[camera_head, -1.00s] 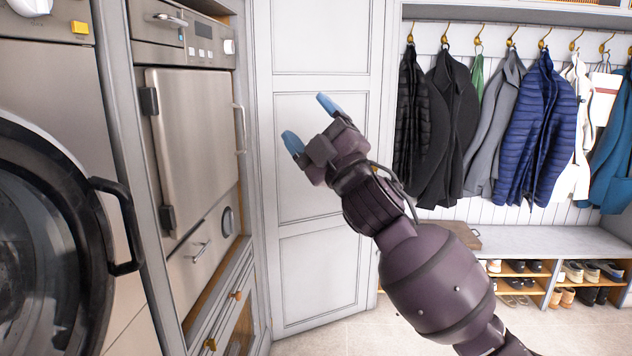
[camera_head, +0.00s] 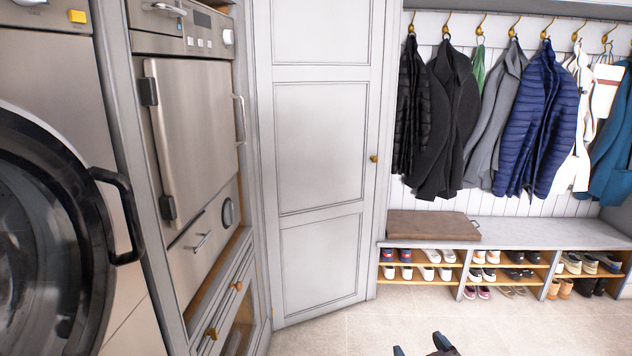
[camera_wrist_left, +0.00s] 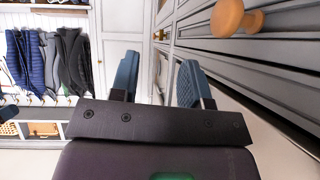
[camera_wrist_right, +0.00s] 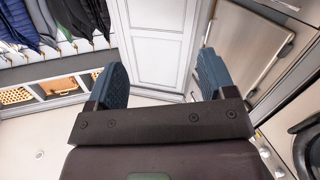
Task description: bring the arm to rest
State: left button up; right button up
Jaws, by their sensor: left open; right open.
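My right gripper (camera_head: 420,346) shows only by its tips at the bottom edge of the head view, low over the floor. Its two blue fingers also show in the right wrist view (camera_wrist_right: 160,80), apart, with nothing between them. My left gripper (camera_wrist_left: 158,82) shows only in its own wrist view; its fingers are apart and empty. A wooden drawer knob (camera_wrist_left: 232,18) is close to it at the upper right. The rest of both arms is out of the head view.
A washer door with a black handle (camera_head: 122,215) and a steel appliance (camera_head: 190,140) stand at left. A tall white door (camera_head: 320,150) is in the middle. A bench (camera_head: 540,234) with shoe cubbies and hanging coats (camera_head: 535,120) is at right. The floor (camera_head: 390,320) is clear.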

jog(key=s+d+f+m+g+h, duration=0.1)
jog(key=s+d+f, duration=0.3)
jog(key=s+f, duration=0.5)
jog(key=s+d+f+m+g+h, duration=0.2)
jog(key=s+d+f+g, duration=0.2)
jog(key=s+f, duration=0.6)
jog(key=s, duration=0.4)
jog(key=shift+s, duration=0.1)
jog(key=shift+c, duration=0.3)
